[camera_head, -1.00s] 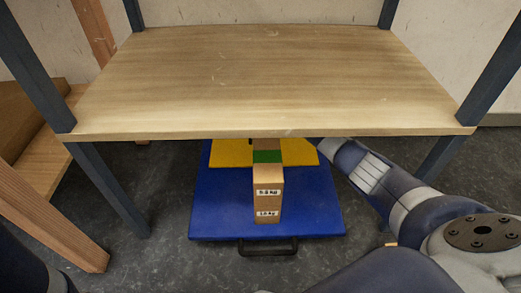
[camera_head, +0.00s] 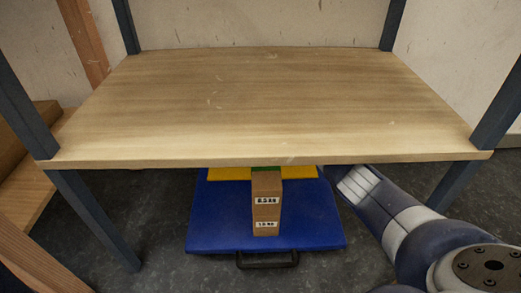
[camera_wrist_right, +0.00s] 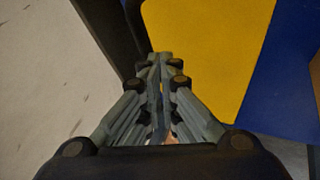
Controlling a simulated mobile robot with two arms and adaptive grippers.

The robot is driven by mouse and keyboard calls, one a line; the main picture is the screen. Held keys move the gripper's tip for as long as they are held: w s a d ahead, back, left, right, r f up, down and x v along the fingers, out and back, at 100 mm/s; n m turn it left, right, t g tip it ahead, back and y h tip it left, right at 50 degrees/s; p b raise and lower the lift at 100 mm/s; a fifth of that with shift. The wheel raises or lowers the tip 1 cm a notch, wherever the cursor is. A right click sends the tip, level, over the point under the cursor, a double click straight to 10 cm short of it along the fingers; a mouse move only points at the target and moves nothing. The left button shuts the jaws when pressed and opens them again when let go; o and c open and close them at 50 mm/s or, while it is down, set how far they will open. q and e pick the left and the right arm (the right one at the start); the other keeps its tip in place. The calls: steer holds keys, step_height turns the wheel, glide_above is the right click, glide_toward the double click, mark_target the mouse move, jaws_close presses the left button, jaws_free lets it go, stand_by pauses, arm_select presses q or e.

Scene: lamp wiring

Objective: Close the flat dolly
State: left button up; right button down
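The flat dolly (camera_head: 215,225) is a blue platform with a black handle at its front edge, on the floor under the wooden shelf. Its yellow part (camera_head: 228,174) shows behind the blue, partly hidden by the shelf. A brown box with white labels (camera_head: 266,205) stands on it, with a green patch at its top. My right arm reaches under the shelf from the right; the shelf hides its gripper in the head view. In the right wrist view the right gripper (camera_wrist_right: 160,60) has its fingers together beside the yellow panel (camera_wrist_right: 205,45), nothing visibly held. My left gripper is not in view.
The wooden shelf (camera_head: 265,105) on dark posts covers the space above the dolly's rear. Wooden boards (camera_head: 25,180) stand at the left. A pale wall (camera_wrist_right: 50,80) and a dark bar lie close to the right gripper. Grey floor is clear in front of the dolly.

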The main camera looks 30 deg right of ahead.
steer(key=shift+d+r, duration=0.1)
steer(key=shift+r, duration=0.15)
steer(key=shift+s+d+r, duration=0.1)
steer(key=shift+s+r, duration=0.3)
steer(key=shift+r, duration=0.2)
steer(key=s+d+r, duration=0.1)
steer(key=s+d, duration=0.1)
steer(key=s, duration=0.8)
steer(key=s+d+r, duration=0.1)
steer(key=s+d, duration=0.2)
steer(key=s, duration=0.8)
steer(key=shift+s+r, duration=0.2)
steer(key=shift+r, duration=0.05)
